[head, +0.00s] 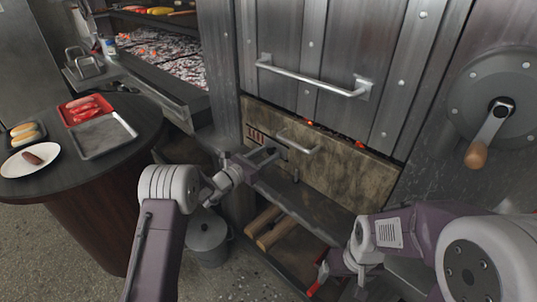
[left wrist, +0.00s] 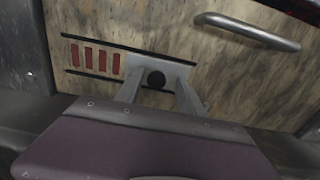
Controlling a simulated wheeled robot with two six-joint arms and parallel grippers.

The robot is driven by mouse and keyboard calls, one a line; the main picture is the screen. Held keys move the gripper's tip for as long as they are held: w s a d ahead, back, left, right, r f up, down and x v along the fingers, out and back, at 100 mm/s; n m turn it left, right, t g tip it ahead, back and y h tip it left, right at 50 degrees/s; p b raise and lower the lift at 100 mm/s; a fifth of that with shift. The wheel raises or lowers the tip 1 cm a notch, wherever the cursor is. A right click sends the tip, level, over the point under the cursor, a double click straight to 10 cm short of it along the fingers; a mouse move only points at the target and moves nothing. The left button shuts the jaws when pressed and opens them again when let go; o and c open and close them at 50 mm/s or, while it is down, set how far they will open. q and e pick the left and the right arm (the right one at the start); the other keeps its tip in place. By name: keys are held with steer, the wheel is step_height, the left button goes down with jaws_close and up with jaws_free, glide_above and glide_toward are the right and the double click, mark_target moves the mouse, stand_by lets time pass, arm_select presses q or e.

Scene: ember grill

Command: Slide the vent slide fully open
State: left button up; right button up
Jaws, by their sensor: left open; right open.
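The vent slide is a grey plate with a round black knob (left wrist: 155,79), seen in the left wrist view on a stained tan panel. Several red vent slots (left wrist: 90,57) show to the left of the plate; they also show in the head view (head: 256,133). My left gripper (head: 268,153) is open at the panel. In the left wrist view its two fingers (left wrist: 158,92) stand on either side of the knob, apart from it as far as I can tell. My right gripper (head: 322,273) is low in front of the lower shelf, open, its fingers partly hidden by its arm.
A bar handle (head: 298,142) sits on the panel just right of the vent. A larger door handle (head: 310,78) is above, and a crank wheel (head: 497,105) is at the right. Logs (head: 268,228) lie below; a lidded pot (head: 207,236) stands on the floor. A round table (head: 85,190) is left.

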arm_select(q)
steer(key=p+v, duration=0.1)
steer(key=v, duration=0.7)
steer(key=shift+s, duration=0.25)
steer(key=shift+a, duration=0.1)
